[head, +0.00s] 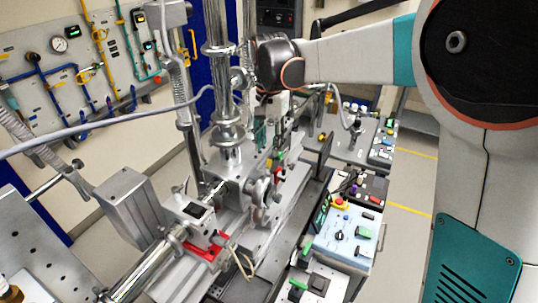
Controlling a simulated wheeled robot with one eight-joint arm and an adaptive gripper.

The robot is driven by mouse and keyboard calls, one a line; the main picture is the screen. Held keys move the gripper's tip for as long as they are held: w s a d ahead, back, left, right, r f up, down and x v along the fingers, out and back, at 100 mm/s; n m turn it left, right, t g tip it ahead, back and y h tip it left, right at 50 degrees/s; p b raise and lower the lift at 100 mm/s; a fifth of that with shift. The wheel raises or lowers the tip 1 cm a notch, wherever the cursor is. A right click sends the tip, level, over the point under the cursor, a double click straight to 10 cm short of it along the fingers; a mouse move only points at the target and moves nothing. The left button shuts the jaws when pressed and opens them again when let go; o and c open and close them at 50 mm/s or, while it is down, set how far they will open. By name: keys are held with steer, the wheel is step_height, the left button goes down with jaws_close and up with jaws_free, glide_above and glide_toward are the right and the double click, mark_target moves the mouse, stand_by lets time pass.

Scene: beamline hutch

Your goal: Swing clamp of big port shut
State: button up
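A metal vacuum chamber (240,185) stands in the middle of the head view, with a vertical flanged tube (218,60) rising from it. A round flange joint (226,133) sits on the tube above the chamber. I cannot tell for sure which opening is the big port, and its clamp is not clearly made out. My arm reaches in from the right, and its dark wrist (275,65) is just right of the vertical tube. My gripper is hidden behind or below the wrist, so its fingers do not show.
A blue-white control box (348,232) and other switch boxes stand right of the chamber. A horizontal pipe (145,272) and a grey box (130,200) lie left. A grey hose (110,120) crosses the left side. Clear floor (405,185) shows at right.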

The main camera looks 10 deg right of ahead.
mark_target(269, 160)
steer(key=shift+f, duration=2.7)
steer(key=shift+c, duration=0.5)
jaws_close()
